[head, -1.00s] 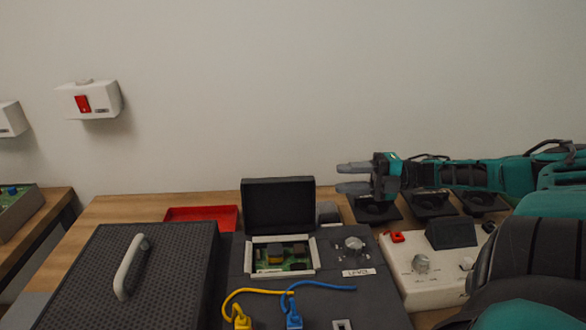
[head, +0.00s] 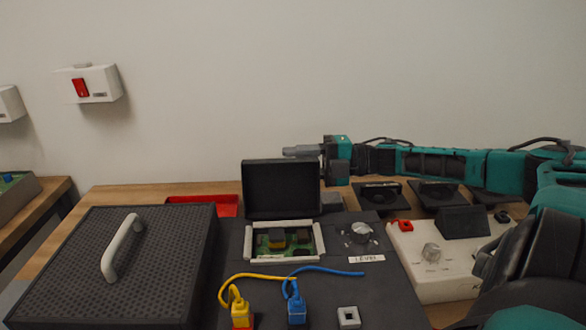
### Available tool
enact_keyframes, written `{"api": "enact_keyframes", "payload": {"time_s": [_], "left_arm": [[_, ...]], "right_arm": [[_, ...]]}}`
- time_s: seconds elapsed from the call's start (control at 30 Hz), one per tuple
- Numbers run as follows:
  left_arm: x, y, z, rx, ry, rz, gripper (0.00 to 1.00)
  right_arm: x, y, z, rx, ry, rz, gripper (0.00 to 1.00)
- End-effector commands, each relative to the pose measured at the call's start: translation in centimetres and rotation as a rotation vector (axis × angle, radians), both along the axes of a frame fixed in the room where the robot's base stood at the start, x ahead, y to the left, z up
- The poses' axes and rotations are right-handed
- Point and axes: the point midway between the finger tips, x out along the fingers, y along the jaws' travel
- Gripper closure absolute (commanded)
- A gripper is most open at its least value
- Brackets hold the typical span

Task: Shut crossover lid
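The crossover lid (head: 281,190) is a black rectangular panel standing upright, open, behind a white-framed compartment (head: 318,240). A green circuit board (head: 298,240) with a yellow and grey part shows inside it. The compartment is set in a dark grey panel (head: 385,295). My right gripper (head: 303,152) comes in from the right, at or behind the lid's upper right edge. My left gripper is out of view.
A black perforated cover with a white handle (head: 122,248) stands at left. Yellow (head: 240,300) and blue (head: 296,302) cables rise in front of the compartment. A silver knob (head: 360,233) is to its right, then a white control box (head: 440,265). A red tray (head: 225,203) lies behind.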

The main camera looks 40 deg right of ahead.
Motion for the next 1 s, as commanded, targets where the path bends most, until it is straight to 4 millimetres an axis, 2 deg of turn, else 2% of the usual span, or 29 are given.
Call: {"api": "enact_keyframes", "payload": {"time_s": [0.47,0.87,1.0], "left_arm": [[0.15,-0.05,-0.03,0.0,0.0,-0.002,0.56],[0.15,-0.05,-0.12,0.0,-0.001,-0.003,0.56],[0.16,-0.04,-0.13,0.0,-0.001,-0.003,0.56]], "right_arm": [[0.51,0.64,0.04,-0.001,-0.001,0.001,0.62],[0.48,0.62,-0.03,-0.001,0.001,0.0,1.0],[0.47,0.63,-0.09,-0.001,0.001,0.001,1.0]]}}
